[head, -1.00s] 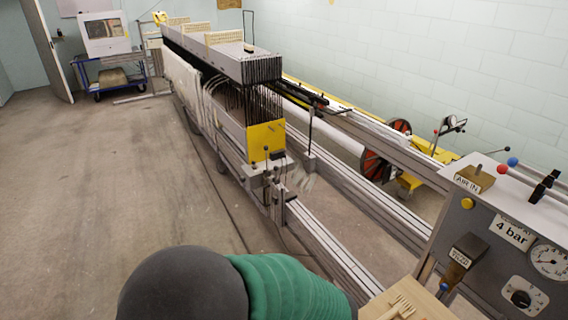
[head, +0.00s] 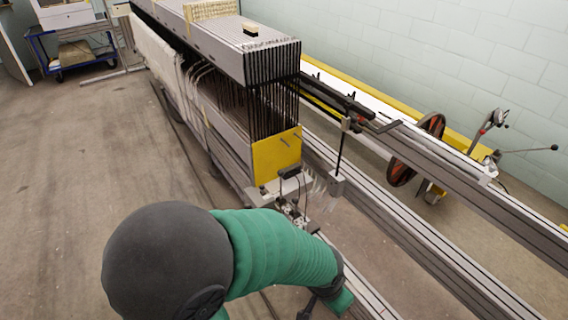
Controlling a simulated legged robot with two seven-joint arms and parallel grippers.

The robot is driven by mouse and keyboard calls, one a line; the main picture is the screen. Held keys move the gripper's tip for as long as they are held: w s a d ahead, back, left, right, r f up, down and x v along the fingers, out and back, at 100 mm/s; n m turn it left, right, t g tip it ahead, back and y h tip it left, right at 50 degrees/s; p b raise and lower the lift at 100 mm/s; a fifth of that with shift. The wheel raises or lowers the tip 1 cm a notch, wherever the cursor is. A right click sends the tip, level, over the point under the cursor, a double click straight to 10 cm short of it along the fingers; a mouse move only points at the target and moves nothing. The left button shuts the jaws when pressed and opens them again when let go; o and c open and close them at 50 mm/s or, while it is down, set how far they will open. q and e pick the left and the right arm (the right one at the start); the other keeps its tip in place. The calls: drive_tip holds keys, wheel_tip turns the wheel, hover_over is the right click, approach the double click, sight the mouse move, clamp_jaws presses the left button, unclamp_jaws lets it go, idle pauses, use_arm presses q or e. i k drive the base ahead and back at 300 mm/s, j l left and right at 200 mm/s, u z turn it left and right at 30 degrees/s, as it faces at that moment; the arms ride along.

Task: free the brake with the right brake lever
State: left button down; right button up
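A grey lever (head: 483,130) with a dark grip stands tilted beside the red-rimmed wheel (head: 432,146) at the right of the head view. A thin rod lever (head: 529,150) with a black knob sticks out to the right below it. I cannot tell for sure which is the right brake lever. No gripper is at either one. My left arm, a dark ball joint and green sleeve, crosses the bottom. Dark parts at its end (head: 310,306) are cut by the lower edge, so the finger state is unclear. My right gripper is out of view.
The long machine frame with its black harness rods (head: 275,105) and yellow end plate (head: 277,154) fills the middle. Grey rails (head: 415,235) run diagonally between it and the wheel. A blue cart (head: 75,50) stands far left. The floor at left is clear.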

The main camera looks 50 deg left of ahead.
sight(296, 200)
drive_tip(key=i+j, duration=0.1)
drive_tip(key=j, duration=0.25)
drive_tip(key=i+j, duration=0.1)
drive_tip(key=j, duration=0.3)
drive_tip(key=i+j, duration=0.1)
drive_tip(key=j, duration=0.25)
drive_tip(key=i+j, duration=0.15)
drive_tip(key=j, duration=0.2)
drive_tip(key=i+j, duration=0.1)
drive_tip(key=j, duration=0.3)
